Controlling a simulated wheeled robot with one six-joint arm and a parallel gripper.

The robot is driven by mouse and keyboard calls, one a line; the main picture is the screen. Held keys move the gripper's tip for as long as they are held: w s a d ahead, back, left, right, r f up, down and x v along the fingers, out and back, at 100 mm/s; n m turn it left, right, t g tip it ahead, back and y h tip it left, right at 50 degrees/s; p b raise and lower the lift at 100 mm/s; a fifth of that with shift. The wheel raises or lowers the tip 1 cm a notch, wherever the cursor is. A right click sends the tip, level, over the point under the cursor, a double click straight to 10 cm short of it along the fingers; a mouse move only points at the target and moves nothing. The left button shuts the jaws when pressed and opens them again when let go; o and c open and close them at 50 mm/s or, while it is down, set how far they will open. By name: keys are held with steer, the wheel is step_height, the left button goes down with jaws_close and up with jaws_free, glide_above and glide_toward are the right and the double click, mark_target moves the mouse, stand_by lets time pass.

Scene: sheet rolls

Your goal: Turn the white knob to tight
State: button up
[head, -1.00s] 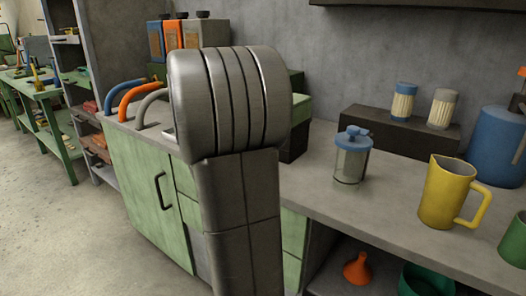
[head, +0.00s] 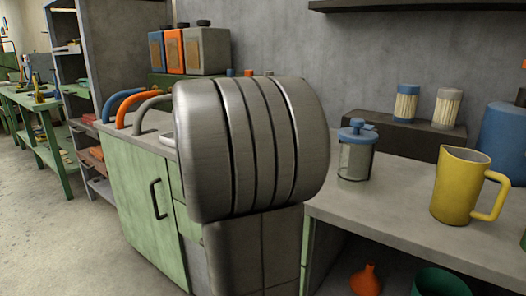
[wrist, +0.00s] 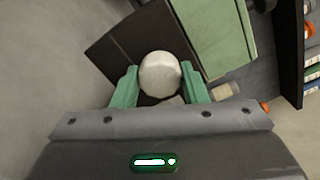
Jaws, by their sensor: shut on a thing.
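The white knob (wrist: 160,74) is round and pale and shows in the middle of the wrist view. My gripper (wrist: 160,88) has its two green fingers on either side of the knob, shut on it. The knob's pointer or marks cannot be made out. In the head view my grey arm blocks the middle of the picture, and the knob and gripper are hidden behind it.
A grey workbench (head: 400,222) carries a yellow jug (head: 455,190), a clear jar with a blue lid (head: 356,155) and a blue container (head: 503,140). Blue, orange and grey cans (head: 206,52) stand at the back. Open floor (head: 50,225) lies at the left.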

steer(key=shift+f+m+b, duration=0.1)
steer(key=shift+m+b, duration=0.6)
steer(key=shift+m, duration=0.4)
steer(key=o, duration=1)
steer(key=shift+c, duration=0.2)
steer(key=shift+a, duration=0.1)
steer(key=p+v, duration=0.3)
steer(key=v, duration=1)
steer(key=shift+s, duration=0.35)
steer(key=shift+w+a, duration=0.1)
